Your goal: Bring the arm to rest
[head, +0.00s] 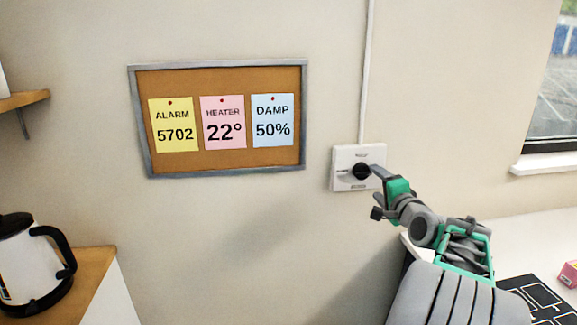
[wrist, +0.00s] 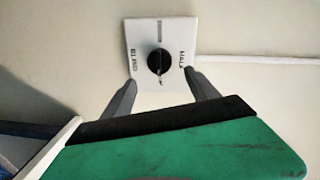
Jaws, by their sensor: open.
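My gripper (head: 373,191) is in front of the white wall switch (head: 343,179) with a black round knob (head: 361,171). In the wrist view, the two fingers of my gripper (wrist: 159,88) are spread apart, with the knob (wrist: 160,62) between and beyond their tips. Nothing is held between the fingers. The switch plate also shows in the wrist view (wrist: 141,30), with printed labels around the knob. I cannot tell whether a fingertip touches the plate. My arm reaches up to the switch from the lower right of the head view.
A framed cork board (head: 225,165) with three notes hangs left of the switch. A cable (head: 367,70) runs up the wall. A kettle (head: 30,270) stands lower left under a shelf (head: 22,101). A white worktop (head: 520,240) and a window sill (head: 545,162) are on the right.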

